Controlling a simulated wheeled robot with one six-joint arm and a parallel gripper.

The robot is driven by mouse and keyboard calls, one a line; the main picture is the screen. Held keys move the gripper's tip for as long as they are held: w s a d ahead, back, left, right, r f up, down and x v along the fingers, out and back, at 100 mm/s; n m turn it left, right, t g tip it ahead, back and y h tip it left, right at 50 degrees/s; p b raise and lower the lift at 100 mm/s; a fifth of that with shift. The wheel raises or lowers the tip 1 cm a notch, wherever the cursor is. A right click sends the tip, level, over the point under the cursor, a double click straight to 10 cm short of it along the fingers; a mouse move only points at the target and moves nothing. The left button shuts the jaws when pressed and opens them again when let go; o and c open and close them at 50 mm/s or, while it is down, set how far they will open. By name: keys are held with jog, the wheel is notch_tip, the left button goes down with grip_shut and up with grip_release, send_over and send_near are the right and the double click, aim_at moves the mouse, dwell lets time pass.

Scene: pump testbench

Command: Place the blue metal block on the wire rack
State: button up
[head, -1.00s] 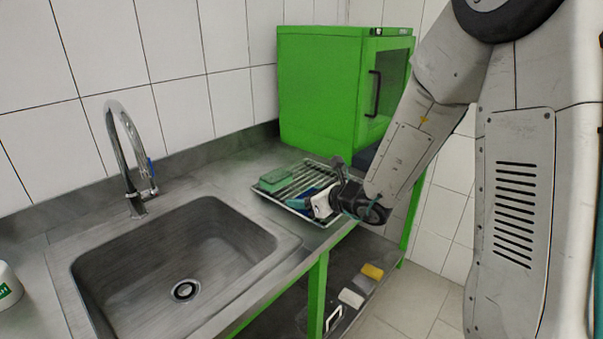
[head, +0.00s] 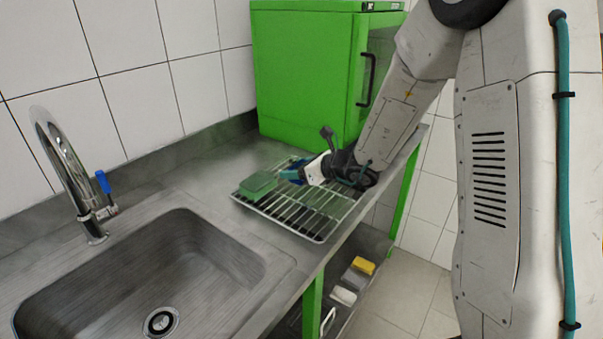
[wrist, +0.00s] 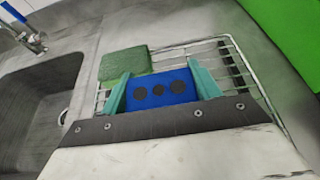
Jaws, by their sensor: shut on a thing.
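The blue metal block (wrist: 160,90), with several dark round spots on its face, sits between the teal fingers of my gripper (wrist: 158,84) in the wrist view. My gripper is shut on the block. The rack also shows behind the block in the wrist view (wrist: 245,68). I cannot tell whether the block touches the rack's wires or is just above them.
A green block (head: 257,186) lies on the rack's left side, close to my left finger in the wrist view. A green cabinet (head: 305,75) stands behind the rack. A sink (head: 165,270) with a faucet (head: 75,180) is at left. The rack's front part is clear.

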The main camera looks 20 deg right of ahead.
jog(key=shift+f, duration=1.75)
jog(key=shift+f, duration=0.1)
jog(key=o, duration=1.1)
jog(key=shift+o, duration=0.2)
